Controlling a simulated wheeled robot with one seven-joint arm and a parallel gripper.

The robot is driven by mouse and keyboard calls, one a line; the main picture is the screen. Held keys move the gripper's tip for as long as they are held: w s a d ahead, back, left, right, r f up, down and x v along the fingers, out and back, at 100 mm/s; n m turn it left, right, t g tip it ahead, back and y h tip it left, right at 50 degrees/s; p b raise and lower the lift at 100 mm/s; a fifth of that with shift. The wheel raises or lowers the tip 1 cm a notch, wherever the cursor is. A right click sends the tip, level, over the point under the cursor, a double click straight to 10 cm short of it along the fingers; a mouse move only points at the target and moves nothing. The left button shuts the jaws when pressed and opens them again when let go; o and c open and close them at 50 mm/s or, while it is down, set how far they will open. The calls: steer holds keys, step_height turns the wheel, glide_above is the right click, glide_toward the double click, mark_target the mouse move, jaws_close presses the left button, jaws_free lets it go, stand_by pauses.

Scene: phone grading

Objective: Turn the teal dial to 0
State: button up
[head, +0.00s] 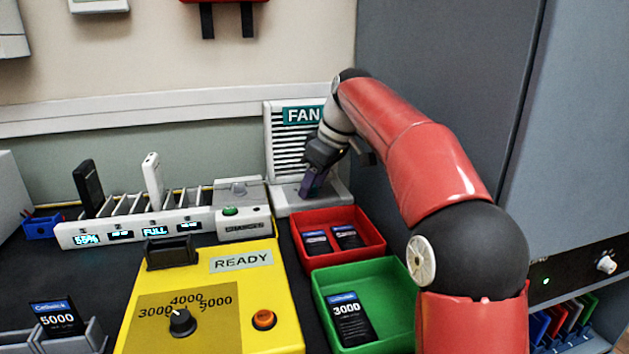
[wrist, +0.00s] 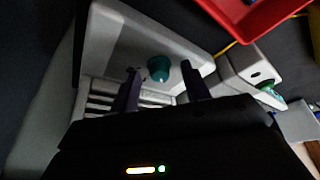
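The teal dial (wrist: 158,71) sits on the pale base of the fan unit (wrist: 115,40) in the wrist view. My gripper (wrist: 161,76) is open, with one dark finger on each side of the dial in that view. I cannot tell whether the fingers touch it. The dial's pointer and scale are not readable. In the head view, the fan unit (head: 281,150) with its FAN sign stands at the back against the wall. My gripper (head: 312,186) points down over its base and hides the dial there.
A red tray (head: 372,252) with dark batteries lies just in front of the fan base, and a green tray (head: 393,290) is nearer. A white charger with a green button (head: 230,211) stands to the left. A grey cabinet (head: 430,80) rises on the right.

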steer(key=v, duration=0.7)
steer(key=shift+w, duration=0.1)
steer(key=shift+d+r, duration=0.1)
steer(key=shift+r, duration=0.3)
